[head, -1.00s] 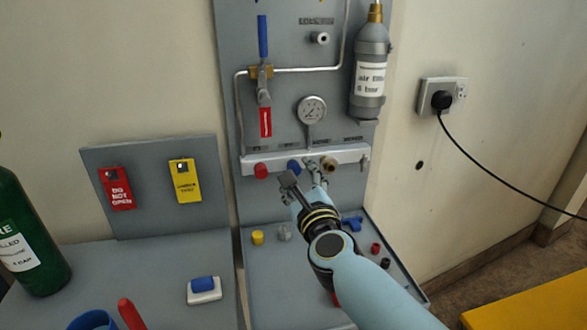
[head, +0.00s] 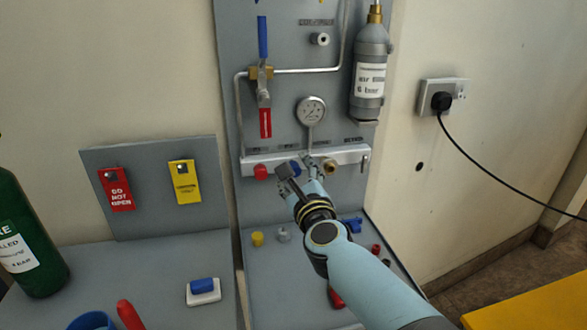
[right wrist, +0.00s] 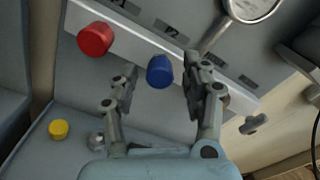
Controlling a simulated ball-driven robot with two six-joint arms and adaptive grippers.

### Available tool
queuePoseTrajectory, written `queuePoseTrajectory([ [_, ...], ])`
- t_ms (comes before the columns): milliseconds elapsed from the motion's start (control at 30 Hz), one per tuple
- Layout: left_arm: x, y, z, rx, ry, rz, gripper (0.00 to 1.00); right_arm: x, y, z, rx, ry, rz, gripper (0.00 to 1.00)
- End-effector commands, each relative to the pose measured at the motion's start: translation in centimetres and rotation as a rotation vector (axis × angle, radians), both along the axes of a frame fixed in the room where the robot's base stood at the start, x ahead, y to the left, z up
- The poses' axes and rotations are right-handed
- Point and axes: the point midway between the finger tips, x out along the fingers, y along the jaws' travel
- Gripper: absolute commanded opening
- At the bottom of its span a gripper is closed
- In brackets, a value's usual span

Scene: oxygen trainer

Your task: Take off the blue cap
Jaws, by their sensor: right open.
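The blue cap (right wrist: 160,71) sits on the white manifold bar (right wrist: 140,42), between the red cap and the brass outlet. In the head view the blue cap (head: 295,167) is partly hidden by my right gripper (head: 300,173). In the right wrist view my right gripper (right wrist: 157,88) is open, with one finger on each side of the blue cap. A gap shows between the cap and each finger. My left gripper is not in view.
A red cap (head: 261,171) and a brass outlet (head: 329,166) flank the blue cap on the bar. A gauge (head: 311,111) is above. A yellow cap (head: 257,238) and other loose parts lie on the shelf (head: 262,290) below.

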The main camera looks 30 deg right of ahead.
Motion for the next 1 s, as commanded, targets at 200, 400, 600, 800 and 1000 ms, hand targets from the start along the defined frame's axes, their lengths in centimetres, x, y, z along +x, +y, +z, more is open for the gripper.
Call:
queuePoseTrajectory([
  [200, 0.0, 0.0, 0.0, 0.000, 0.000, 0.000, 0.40, 0.0, 0.0, 0.0, 0.000, 0.000, 0.000, 0.30],
  [400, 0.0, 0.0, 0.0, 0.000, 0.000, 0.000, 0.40, 0.0, 0.0, 0.0, 0.000, 0.000, 0.000, 0.04],
  [600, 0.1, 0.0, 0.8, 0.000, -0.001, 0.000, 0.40, 0.0, 0.0, 0.3, -0.117, 0.031, -0.001, 0.00],
  [800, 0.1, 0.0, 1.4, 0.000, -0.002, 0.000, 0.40, 0.0, 0.0, 0.1, -0.295, 0.076, -0.001, 0.00],
  [1000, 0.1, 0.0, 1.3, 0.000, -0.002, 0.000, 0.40, 0.0, 0.0, 0.1, -0.296, 0.076, -0.002, 0.00],
])
